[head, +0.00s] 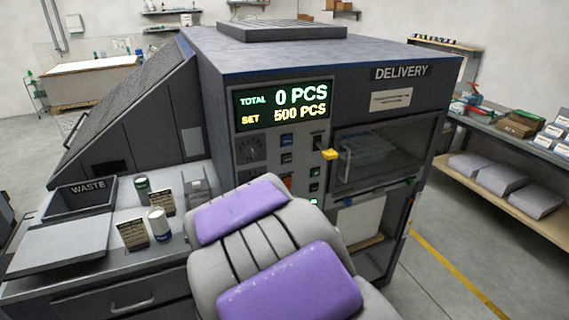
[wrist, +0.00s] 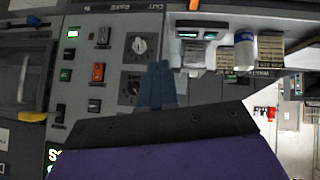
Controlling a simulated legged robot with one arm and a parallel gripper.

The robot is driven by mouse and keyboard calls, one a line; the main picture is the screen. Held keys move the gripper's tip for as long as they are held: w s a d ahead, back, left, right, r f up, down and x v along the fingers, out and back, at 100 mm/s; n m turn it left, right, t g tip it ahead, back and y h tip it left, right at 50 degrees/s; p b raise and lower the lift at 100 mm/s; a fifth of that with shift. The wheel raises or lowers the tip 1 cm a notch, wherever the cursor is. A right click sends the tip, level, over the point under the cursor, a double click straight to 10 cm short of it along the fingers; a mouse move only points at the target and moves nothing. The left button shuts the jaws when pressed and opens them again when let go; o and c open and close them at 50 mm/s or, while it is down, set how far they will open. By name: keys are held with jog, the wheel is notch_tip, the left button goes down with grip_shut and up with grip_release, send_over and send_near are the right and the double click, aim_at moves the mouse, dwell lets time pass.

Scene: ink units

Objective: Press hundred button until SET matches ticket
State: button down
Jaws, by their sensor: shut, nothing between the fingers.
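The grey machine's display (head: 285,105) reads TOTAL 0 PCS and SET 500 PCS. Below it is the control panel (head: 262,178) with several small buttons, partly covered by my arm. Their labels are too small to read, so I cannot tell which is the hundred button. In the wrist view, the panel is turned and shows an orange switch (wrist: 98,72), green-lit buttons and round knobs. My gripper (wrist: 163,68) is shut and empty, with its fingertips in front of the panel near the knobs; contact cannot be told. Printed cards (head: 132,233) stand on the left counter, their text unreadable.
A WASTE bin (head: 80,197) and small cans (head: 158,224) share the left counter. A yellow handle (head: 330,154) sticks out beside the DELIVERY window (head: 385,152). A shelf with paper stacks (head: 520,176) stands right. The floor at front right is clear.

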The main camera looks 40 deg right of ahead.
aim_at(287, 159)
jog(key=w+d+r+h+b, duration=0.1)
jog(key=d+r+h, duration=0.1)
jog(key=d+h, duration=0.4)
jog(key=w+d+r+t+h, duration=0.1)
jog(key=d+h, duration=0.5)
jog(key=d, duration=0.9)
jog(key=shift+w+d+r+m+b, duration=0.3)
jog(key=shift+w+d+r+b, duration=0.05)
jog(key=shift+w+r, duration=0.35)
jog(key=w+p, duration=0.1)
jog(key=w, duration=0.2)
jog(key=w+d+p, duration=0.1)
jog(key=w+p, duration=0.1)
jog(key=w+d+p, duration=0.1)
jog(key=w, duration=0.2)
jog(key=shift+w, duration=0.3)
jog(key=shift+w+d+p, duration=0.1)
jog(key=shift+w+p, duration=0.2)
jog(key=shift+p, duration=0.75)
